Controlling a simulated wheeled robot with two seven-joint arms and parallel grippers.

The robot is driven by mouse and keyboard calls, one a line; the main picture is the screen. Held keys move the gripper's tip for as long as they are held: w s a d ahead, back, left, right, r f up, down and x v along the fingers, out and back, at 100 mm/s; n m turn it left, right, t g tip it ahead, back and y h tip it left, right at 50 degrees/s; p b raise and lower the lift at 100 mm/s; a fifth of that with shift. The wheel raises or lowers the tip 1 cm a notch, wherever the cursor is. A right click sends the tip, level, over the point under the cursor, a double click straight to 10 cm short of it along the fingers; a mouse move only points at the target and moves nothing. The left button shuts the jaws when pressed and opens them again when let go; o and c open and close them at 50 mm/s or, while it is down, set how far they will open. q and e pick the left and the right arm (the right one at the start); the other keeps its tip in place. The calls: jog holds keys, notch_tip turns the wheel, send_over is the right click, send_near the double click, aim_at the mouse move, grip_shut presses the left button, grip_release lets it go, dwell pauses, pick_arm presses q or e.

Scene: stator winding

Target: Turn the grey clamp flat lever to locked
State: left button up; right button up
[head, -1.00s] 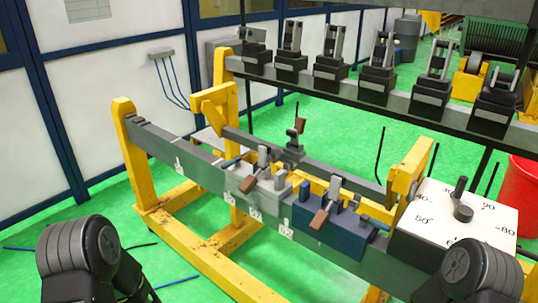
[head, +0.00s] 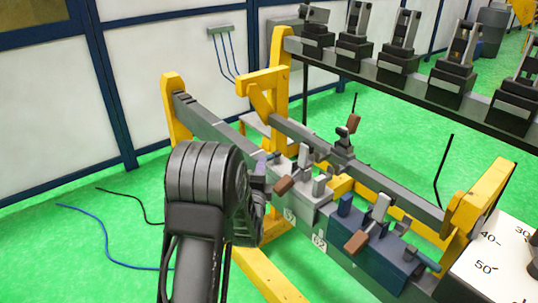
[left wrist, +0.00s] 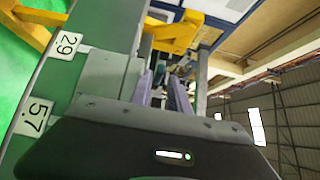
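The grey clamp (head: 312,203) sits on the long front beam. Its lever has a brown end (head: 284,185) that points toward the front left, low over the block. My left gripper (head: 260,170) is just left of this lever, partly hidden behind my own wrist. In the left wrist view, its two purple-grey fingers (left wrist: 163,92) stand apart with a gap between them. I cannot tell whether they touch the lever. A grey block (left wrist: 103,75) shows beside the fingers in that view. My right gripper is not in view.
A blue clamp (head: 372,248) with a brown-ended lever stands right of the grey one. Another brown-ended lever (head: 350,127) rises on the rear beam. Yellow frame posts (head: 178,115) flank the beams. A white dial plate (head: 492,265) is at lower right.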

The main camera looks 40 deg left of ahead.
aim_at(269, 157)
pick_arm(q)
jog(key=p+x, duration=0.1)
jog(key=x, duration=0.6)
jog(key=shift+w+a, duration=0.2)
grip_shut()
dwell(1.3)
